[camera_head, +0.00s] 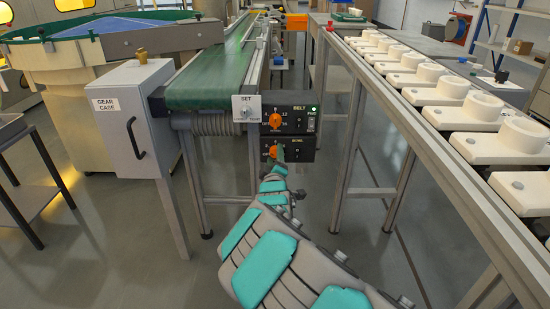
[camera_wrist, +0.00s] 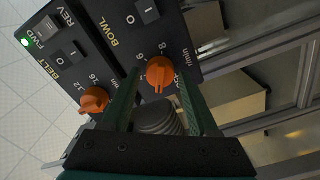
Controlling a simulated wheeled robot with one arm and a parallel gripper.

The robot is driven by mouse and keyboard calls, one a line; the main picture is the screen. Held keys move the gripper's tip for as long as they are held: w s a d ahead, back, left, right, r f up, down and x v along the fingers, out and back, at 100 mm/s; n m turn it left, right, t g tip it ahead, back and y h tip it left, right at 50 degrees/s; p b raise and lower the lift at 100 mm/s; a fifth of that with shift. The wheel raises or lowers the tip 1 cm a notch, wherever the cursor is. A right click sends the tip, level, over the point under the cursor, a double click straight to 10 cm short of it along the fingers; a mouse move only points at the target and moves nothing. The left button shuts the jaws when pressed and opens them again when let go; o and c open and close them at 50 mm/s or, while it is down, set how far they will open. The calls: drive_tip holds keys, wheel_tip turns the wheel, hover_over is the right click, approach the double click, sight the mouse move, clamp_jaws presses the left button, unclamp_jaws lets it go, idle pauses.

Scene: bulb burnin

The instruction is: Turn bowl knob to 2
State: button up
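The orange bowl knob (camera_wrist: 160,73) sits on the black BOWL panel (camera_wrist: 118,20), with the figures 6 and 8 beside it. Its pointer setting is too small to read. My gripper (camera_wrist: 158,80) is open, with one dark green finger on each side of the bowl knob. Small gaps show between the fingers and the knob, so it does not look gripped. In the head view the bowl knob (camera_head: 273,151) is on the lower panel (camera_head: 300,155), and my gripper (camera_head: 280,156) is in front of it, partly hiding that panel.
The orange belt knob (camera_wrist: 94,100) is close beside my gripper; it also shows on the upper BELT panel (camera_head: 291,111). A green FWD light is lit. A SET plate (camera_head: 246,108) and the green conveyor (camera_head: 215,75) are to the left. A rack of white cups (camera_head: 473,110) stands right.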

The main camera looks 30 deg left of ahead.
drive_tip(key=shift+o, duration=0.9)
drive_tip(key=shift+s, duration=0.15)
drive_tip(key=shift+s+d, duration=0.1)
drive_tip(key=shift+s, duration=0.15)
drive_tip(key=v, duration=0.7)
